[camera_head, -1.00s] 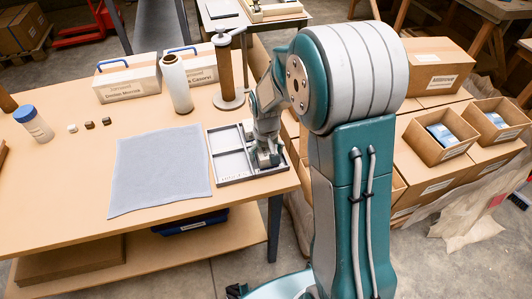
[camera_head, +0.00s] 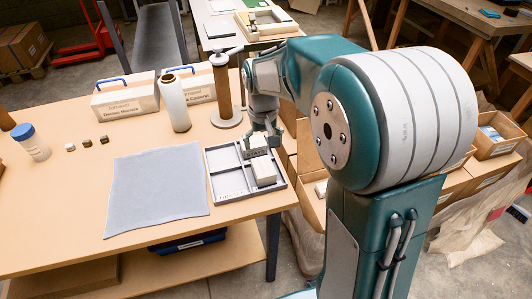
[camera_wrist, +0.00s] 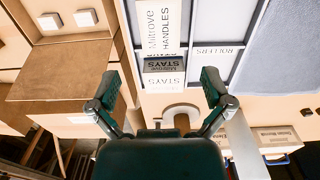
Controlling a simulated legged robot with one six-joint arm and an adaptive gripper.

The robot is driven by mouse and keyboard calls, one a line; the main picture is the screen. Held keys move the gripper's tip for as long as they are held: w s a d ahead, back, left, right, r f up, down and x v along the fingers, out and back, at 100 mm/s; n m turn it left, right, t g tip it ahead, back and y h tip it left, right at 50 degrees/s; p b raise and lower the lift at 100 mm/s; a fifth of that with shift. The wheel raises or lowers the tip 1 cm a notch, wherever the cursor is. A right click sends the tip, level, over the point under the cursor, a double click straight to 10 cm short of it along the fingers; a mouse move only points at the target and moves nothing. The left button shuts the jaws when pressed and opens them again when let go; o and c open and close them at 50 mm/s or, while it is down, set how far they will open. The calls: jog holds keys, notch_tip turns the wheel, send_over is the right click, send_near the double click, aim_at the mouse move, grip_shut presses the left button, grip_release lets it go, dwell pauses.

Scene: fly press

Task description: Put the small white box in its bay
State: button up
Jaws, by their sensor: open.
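The grey tray (camera_head: 228,197) on the table has several bays. A white box marked Milrove HANDLES (camera_wrist: 158,25) lies in its right part and also shows in the head view (camera_head: 264,173). Behind it is a smaller box marked Milrove STAYS (camera_wrist: 165,64), its lettered face in shadow; it shows beneath my fingers in the head view (camera_head: 257,153). A pale face marked STAYS (camera_wrist: 163,83) adjoins it; I cannot tell whether that is box or bay label. My gripper (camera_wrist: 160,88) is open, its fingers apart on either side of the STAYS box, not touching it.
A grey cloth (camera_head: 155,185) lies left of the tray. A post on a round base (camera_head: 223,90), a pale bottle (camera_head: 173,102) and two toolbox-like cases stand behind. Three small blocks lie by a blue-capped jar (camera_head: 32,143). Cardboard boxes stand right of the table.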

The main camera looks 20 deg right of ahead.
jog(key=s+r+t, duration=0.2)
jog(key=s+r, duration=0.2)
jog(key=s, duration=0.6)
jog(key=s+r+t, duration=0.3)
jog(key=s+r, duration=0.2)
jog(key=s, duration=0.6)
jog(key=shift+r+t, duration=0.2)
jog(key=shift+t, duration=0.1)
